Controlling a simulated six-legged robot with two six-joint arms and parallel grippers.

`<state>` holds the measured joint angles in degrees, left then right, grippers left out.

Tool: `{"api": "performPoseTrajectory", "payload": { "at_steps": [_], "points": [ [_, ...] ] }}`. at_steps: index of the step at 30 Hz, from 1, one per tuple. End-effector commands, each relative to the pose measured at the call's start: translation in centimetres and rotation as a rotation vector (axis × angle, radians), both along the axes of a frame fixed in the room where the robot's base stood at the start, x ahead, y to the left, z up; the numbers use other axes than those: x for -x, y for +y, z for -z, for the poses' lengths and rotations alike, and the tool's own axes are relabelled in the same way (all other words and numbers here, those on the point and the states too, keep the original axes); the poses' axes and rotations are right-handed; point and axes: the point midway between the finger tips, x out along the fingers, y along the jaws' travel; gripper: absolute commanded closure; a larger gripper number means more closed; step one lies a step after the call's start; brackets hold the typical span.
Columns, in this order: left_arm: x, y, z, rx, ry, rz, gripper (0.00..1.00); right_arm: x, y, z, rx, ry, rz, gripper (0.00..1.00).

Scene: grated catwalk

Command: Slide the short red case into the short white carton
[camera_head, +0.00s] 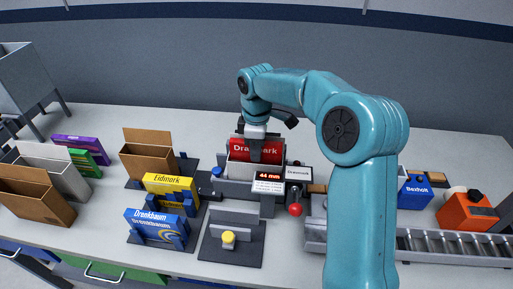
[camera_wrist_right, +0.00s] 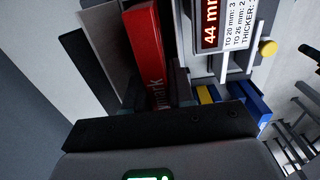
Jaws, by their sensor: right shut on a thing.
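The red case (camera_head: 243,149), lettered in white, stands upright at the middle of the bench. My right gripper (camera_head: 264,158) is shut on it from above, and its fingers cover part of the lettering. In the right wrist view the red case (camera_wrist_right: 147,55) sits between the fingers (camera_wrist_right: 168,92). My left gripper is out of view.
A display (camera_head: 270,176) reading 44 mm stands by the holder, with a red ball knob (camera_head: 295,210). A brown carton (camera_head: 148,160), yellow cases (camera_head: 170,184) and blue cases (camera_head: 155,226) stand left. A roller conveyor (camera_head: 455,245) runs right.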

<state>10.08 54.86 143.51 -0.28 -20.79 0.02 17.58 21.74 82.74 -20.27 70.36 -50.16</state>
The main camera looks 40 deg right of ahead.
Motion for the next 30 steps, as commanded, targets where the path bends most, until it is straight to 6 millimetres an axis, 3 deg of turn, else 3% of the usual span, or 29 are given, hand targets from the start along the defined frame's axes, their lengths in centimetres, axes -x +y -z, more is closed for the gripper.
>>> {"api": "performPoseTrajectory", "payload": {
  "at_steps": [7,8,9,10,30],
  "points": [
    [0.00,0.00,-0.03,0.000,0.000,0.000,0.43,0.00,0.00,-0.05,0.000,0.000,0.000,1.00],
    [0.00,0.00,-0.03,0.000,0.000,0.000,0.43,-0.01,0.01,-0.06,0.000,0.000,0.000,0.67],
    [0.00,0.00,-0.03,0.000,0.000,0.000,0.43,0.00,0.00,-0.06,0.000,0.000,0.000,0.54],
    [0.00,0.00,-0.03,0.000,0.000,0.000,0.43,0.00,0.00,-0.06,0.000,0.000,0.000,0.47],
    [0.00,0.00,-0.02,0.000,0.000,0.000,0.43,-0.09,-0.15,-0.10,0.004,-0.005,0.000,0.47]
  ]
}}
